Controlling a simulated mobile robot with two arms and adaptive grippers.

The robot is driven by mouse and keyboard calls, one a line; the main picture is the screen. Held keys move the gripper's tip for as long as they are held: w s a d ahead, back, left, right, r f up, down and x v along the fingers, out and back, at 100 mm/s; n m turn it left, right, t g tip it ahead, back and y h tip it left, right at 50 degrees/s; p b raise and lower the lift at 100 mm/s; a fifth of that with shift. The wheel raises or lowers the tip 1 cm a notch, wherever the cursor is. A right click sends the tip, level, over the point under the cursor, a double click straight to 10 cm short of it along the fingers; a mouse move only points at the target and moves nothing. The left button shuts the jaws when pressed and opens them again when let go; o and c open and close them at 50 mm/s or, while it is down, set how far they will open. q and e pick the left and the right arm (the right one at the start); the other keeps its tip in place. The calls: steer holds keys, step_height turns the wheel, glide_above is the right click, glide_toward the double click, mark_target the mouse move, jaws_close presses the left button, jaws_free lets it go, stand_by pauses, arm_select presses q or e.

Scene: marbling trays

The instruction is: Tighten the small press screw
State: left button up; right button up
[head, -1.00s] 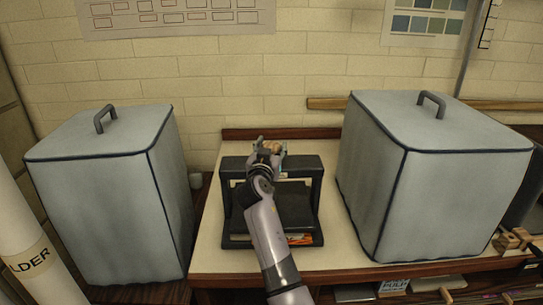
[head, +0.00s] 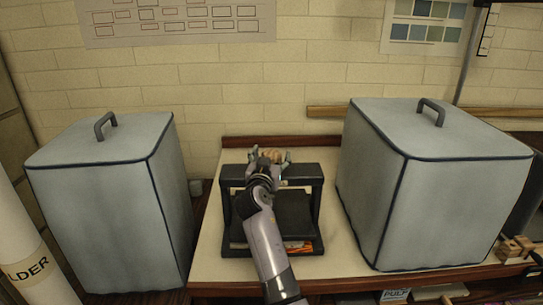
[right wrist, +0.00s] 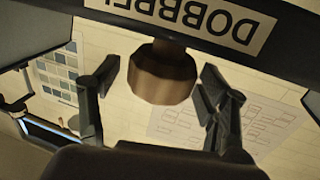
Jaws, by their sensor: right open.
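The small press (head: 312,200) is a black frame with a top crossbar, standing on the pale table between two grey covered boxes. Its screw has a round brown knob (right wrist: 163,76) above the crossbar, with a dark shaft. In the head view the knob (head: 271,154) shows between the fingers of my right gripper (head: 269,157). In the right wrist view my right gripper (right wrist: 162,85) is open, one finger on each side of the knob, with gaps between fingers and knob. The screw's lower end is hidden by my arm. My left gripper is out of view.
Tall grey covered boxes stand left (head: 110,205) and right (head: 420,190) of the press. The crossbar bears a white label (right wrist: 195,18). Small wooden pieces (head: 515,247) lie at the table's right front. Table (head: 215,230) is bare beside the press.

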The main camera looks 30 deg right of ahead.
steer(key=v, duration=0.6)
steer(key=shift+s+a, duration=0.25)
steer(key=shift+s, duration=0.05)
stand_by(1.1)
